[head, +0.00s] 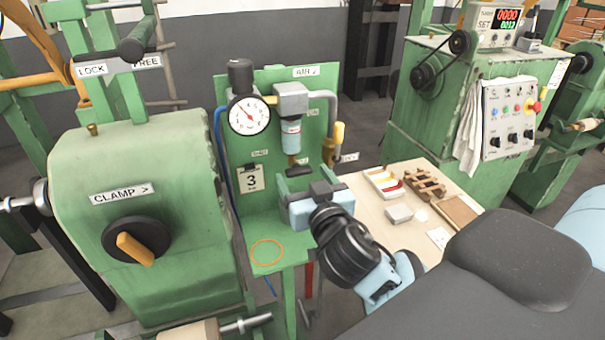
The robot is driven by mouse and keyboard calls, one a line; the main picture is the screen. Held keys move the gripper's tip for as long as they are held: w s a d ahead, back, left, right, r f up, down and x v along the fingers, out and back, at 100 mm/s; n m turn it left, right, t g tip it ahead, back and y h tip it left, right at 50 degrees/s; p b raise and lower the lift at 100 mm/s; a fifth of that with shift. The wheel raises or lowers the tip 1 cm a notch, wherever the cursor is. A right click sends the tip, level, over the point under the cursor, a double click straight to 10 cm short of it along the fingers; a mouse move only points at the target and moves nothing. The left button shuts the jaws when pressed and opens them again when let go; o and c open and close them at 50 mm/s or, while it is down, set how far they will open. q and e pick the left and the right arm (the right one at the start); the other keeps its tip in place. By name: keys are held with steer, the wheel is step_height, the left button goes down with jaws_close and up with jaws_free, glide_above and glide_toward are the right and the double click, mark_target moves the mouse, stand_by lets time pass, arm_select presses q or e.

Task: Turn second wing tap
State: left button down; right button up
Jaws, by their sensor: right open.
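A green panel (228,88) with a small label that seems to read AIR 2 carries a gauge (249,115), a filter with a pale blue bowl (291,136) and a valve with an upright yellow handle (338,133). A dark wing-shaped tap (299,170) hangs under the brass end of the bowl, roughly level. My right gripper (304,192) is open just below and in front of this tap, with its fingers toward the panel. A small gap seems to show between them; contact cannot be told. My left gripper is not in view.
A green clamp machine (165,190) with an orange-handled knob (135,248) stands close on the left. A pale table (407,238) with small trays and blocks lies to the right. A green control cabinet (445,125) stands behind it. An orange ring (267,242) marks the panel's shelf.

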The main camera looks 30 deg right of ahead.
steer(key=shift+x, duration=1)
steer(key=c, duration=1)
